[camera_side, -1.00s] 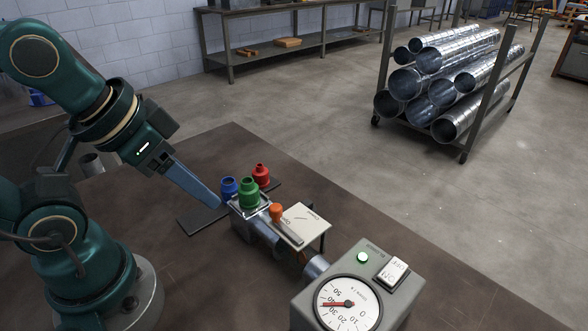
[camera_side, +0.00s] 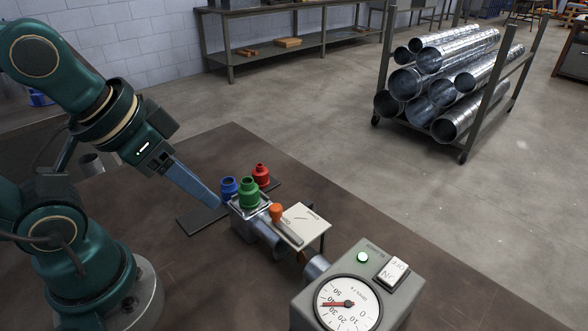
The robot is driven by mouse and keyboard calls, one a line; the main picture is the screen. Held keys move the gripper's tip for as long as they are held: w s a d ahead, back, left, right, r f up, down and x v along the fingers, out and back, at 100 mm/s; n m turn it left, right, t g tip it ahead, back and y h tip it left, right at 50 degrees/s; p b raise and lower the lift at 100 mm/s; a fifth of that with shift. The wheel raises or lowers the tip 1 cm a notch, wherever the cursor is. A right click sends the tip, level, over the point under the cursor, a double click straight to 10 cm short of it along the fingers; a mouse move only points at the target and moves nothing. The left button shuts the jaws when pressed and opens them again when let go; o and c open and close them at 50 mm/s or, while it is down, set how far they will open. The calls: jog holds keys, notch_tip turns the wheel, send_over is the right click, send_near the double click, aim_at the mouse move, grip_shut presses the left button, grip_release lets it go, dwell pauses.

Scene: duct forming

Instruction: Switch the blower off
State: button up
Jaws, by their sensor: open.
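The grey blower control box (camera_side: 413,296) stands at the lower right. A white rocker switch (camera_side: 393,271) marked ON and OFF is on its top; I cannot tell which side is pressed. A green lamp (camera_side: 362,257) beside the switch is lit. The round dial (camera_side: 347,303) has its red needle pointing left, near 40. My gripper (camera_side: 217,204) is open and empty, tilted down to the right, left of the blue fitting and well away from the switch. The overlapping fingers hide the gap between them.
An orange knob (camera_side: 277,211) and a pale plate (camera_side: 304,224) sit on the duct (camera_side: 262,235). A rack of metal pipes (camera_side: 465,140) is far behind.

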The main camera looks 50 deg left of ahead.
grip_shut()
jog(key=w+d+r+m+g+h, duration=0.1)
jog(key=w+d+r+m, duration=0.3)
jog(key=r+m, duration=0.25)
jog(key=w+d+r+m+h, duration=0.1)
jog(key=w+d+r+m, duration=0.3)
jog(key=r, duration=0.3)
jog(key=w+d+f+m+g, duration=0.2)
jog(key=w+d+f+m, duration=0.1)
jog(key=d, duration=0.2)
jog(key=w+d+f+m+g+h, duration=0.1)
jog(key=w+d+f+m, duration=0.2)
jog(key=d, duration=0.3)
jog(key=shift+m+g, duration=0.4)
jog(key=shift+m, duration=0.35)
